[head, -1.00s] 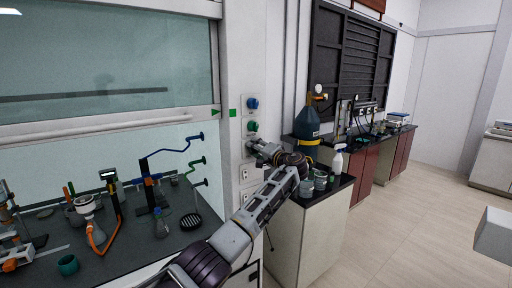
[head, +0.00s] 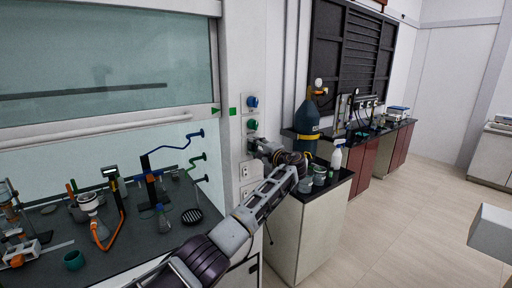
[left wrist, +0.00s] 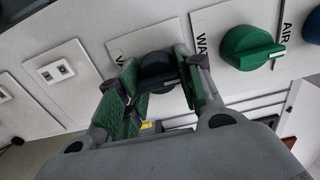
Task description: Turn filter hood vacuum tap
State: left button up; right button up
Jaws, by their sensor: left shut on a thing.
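The vacuum tap is a dark round knob (left wrist: 157,72) on a white plate in the left wrist view, lettering beside it mostly hidden. My left gripper (left wrist: 160,85) has its green-padded fingers on either side of the knob and is shut on it. In the head view my left gripper (head: 256,147) is at the post beside the hood and hides the knob. Above it on the post are a green knob (head: 252,125) and a blue knob (head: 252,102). The green knob (left wrist: 250,47) also shows in the left wrist view.
The fumehood bench (head: 140,240) at left holds glassware and stands. A blue gas cylinder (head: 306,120) and a spray bottle (head: 337,155) stand to the right of my gripper. Power sockets (left wrist: 55,71) sit on the panel beside the tap. Floor at right is clear.

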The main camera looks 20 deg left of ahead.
pick_arm(q)
jog(key=o, duration=1)
jog(key=shift+o, duration=0.2)
jog(key=shift+d, duration=0.1)
jog(key=v, duration=1.2)
